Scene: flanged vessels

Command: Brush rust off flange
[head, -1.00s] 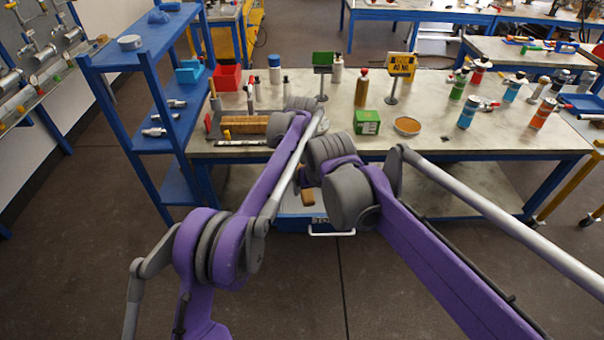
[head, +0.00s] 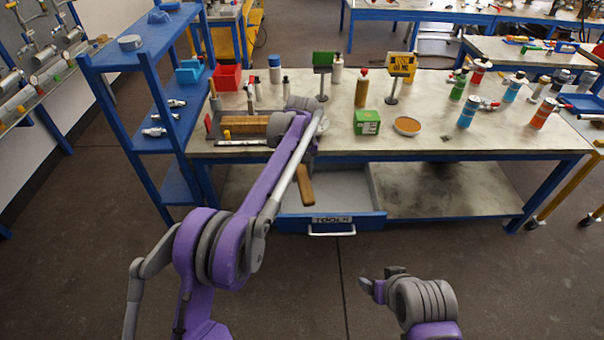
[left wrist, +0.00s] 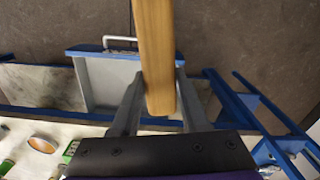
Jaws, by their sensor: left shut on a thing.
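A long wooden piece (left wrist: 155,50), apparently a tool handle, is held in my left gripper (left wrist: 158,95). In the left wrist view its fingers press on both sides of it. In the head view the wood (head: 305,186) hangs below my left wrist, over the open drawer (head: 335,222) labelled TOOLS; my arm hides the fingers and the wood's upper part. I see no bristles. My right gripper (head: 380,282) is in front of the bench, low in the picture, away from everything; its jaw gap is unclear. I cannot pick out a rusty flange.
The workbench (head: 450,140) carries a tray with a brown block (head: 245,125), a green box (head: 367,122), a bowl (head: 407,126), signs on stands and several bottles. A blue shelf (head: 135,60) with metal fittings stands at left. The floor in front is clear.

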